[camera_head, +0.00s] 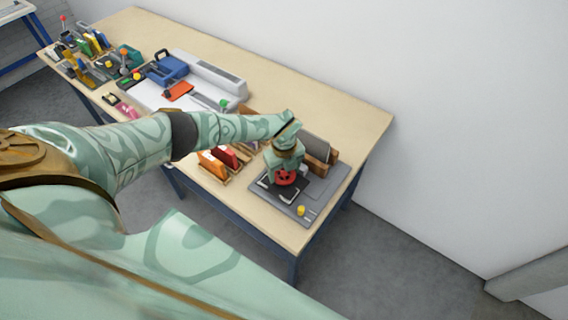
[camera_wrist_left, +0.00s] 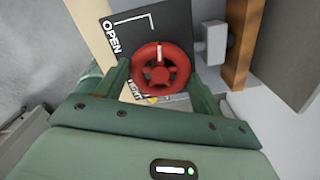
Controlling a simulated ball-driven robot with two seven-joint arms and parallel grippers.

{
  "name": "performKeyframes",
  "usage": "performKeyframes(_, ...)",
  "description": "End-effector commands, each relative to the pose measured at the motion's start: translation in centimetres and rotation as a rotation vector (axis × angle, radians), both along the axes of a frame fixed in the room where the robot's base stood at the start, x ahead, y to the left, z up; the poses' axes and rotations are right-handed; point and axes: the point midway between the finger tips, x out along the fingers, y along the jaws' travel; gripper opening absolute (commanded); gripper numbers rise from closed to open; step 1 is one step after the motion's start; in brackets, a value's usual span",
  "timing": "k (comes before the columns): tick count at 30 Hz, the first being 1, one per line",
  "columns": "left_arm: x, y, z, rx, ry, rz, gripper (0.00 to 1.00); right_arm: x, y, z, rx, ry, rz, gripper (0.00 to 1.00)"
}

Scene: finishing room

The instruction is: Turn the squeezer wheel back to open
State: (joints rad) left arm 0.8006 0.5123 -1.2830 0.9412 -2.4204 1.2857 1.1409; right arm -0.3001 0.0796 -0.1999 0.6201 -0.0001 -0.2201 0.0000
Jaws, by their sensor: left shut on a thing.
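The red squeezer wheel (camera_head: 286,178) is on a dark base plate (camera_head: 325,187) near the right end of the table. In the left wrist view the wheel (camera_wrist_left: 146,79) has a white mark at its top. The word OPEN (camera_wrist_left: 112,38) is printed to the wheel's left, beside a white corner line. A second label below is partly hidden. My left gripper (camera_head: 285,167) reaches down over the wheel from above. In the left wrist view its fingers (camera_wrist_left: 159,74) are on either side of the wheel, shut on it. My right gripper is not in view.
A wooden holder with a grey panel (camera_head: 315,147) stands close behind the wheel. A rack with red and orange pieces (camera_head: 213,164) is to its left. A yellow knob (camera_head: 301,210) is at the plate's front. A white machine (camera_head: 206,77) and several tools stand farther left.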

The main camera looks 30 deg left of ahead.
Motion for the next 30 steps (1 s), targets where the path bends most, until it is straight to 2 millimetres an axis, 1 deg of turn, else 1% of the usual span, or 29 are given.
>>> performKeyframes(1,0.3,0.1,0.5,0.001,-0.006,0.036,0.44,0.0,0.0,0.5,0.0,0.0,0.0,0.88)
performKeyframes(6,0.3,0.1,0.4,0.001,-0.006,0.153,0.44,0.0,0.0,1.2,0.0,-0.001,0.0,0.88)
performKeyframes(12,0.3,0.1,0.4,0.001,-0.007,0.246,0.44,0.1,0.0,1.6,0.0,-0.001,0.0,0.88)
performKeyframes(19,0.3,0.0,0.3,-0.001,-0.005,0.297,0.44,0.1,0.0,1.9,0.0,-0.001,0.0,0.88)
performKeyframes(30,0.2,-0.1,0.2,-0.003,-0.004,0.306,0.44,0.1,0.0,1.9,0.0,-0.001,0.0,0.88)
